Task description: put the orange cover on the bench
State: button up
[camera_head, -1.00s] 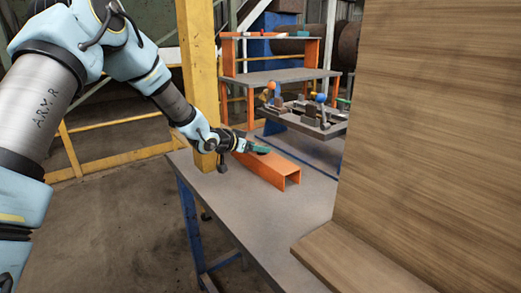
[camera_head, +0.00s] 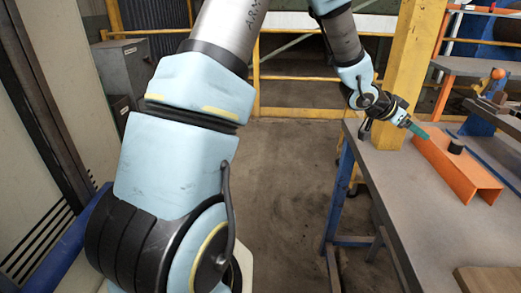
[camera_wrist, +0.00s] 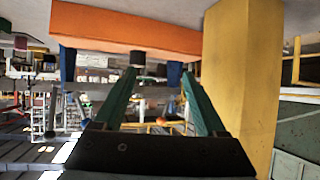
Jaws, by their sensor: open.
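The orange cover (camera_head: 462,176) is a long channel-shaped piece resting open side down on the grey bench (camera_head: 425,215). A short black knob (camera_head: 456,146) stands on its top. My gripper (camera_head: 420,132) is at the cover's far left end, with its green fingers pointing toward the knob and apart from it. In the wrist view, which is upside down, the orange cover (camera_wrist: 130,32) lies across the top and the black knob (camera_wrist: 138,57) hangs from it. My gripper (camera_wrist: 158,74) is open there, with nothing held between the fingers.
A yellow post (camera_head: 405,85) stands at the bench's edge close beside my gripper; it also fills the right of the wrist view (camera_wrist: 240,80). A fixture with an orange ball handle (camera_head: 497,74) stands behind the cover. A wooden piece (camera_head: 488,279) lies at lower right.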

jog(key=w+a+f+n+t+y, duration=0.15)
jog(key=a+n+y, duration=0.25)
jog(key=a, duration=1.1)
jog(key=w+a+f+n+t+y, duration=0.15)
jog(key=a+n+y, duration=0.3)
jog(key=a, duration=1.05)
jog(key=s+a+n+g+y, duration=0.3)
jog(key=s+a+n+g, duration=0.1)
jog(key=s+a, duration=0.9)
jog(key=a+n, duration=0.1)
jog(key=a, duration=0.2)
jog(key=shift+r+g, duration=0.2)
jog(key=shift+g, duration=0.1)
jog(key=shift+s+n, duration=0.1)
jog(key=shift+n, duration=0.15)
